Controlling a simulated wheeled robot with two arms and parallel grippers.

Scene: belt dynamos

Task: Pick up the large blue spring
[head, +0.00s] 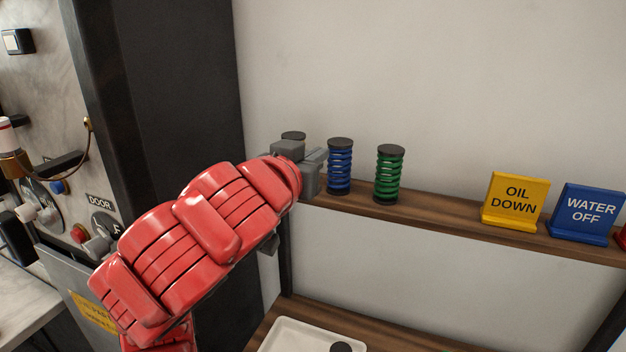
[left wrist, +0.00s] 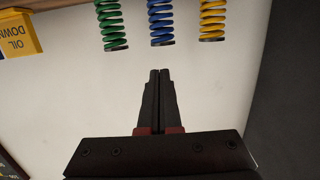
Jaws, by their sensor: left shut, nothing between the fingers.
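The blue spring (head: 340,170), with dark end caps, stands upright on the wooden shelf. It also shows in the left wrist view (left wrist: 160,22), which looks upside down, straight beyond my fingertips. My left gripper (head: 321,157) is at the end of the red arm, just left of the blue spring in the head view. In the left wrist view its fingers (left wrist: 160,74) are together and empty, with a small gap to the spring. My right gripper is not in view.
A green spring (head: 389,175) stands right of the blue one. A yellow spring (left wrist: 212,20) shows on the other side; my gripper mostly hides it in the head view. A yellow sign (head: 515,199) and a blue sign (head: 587,212) stand further along the shelf (head: 440,210).

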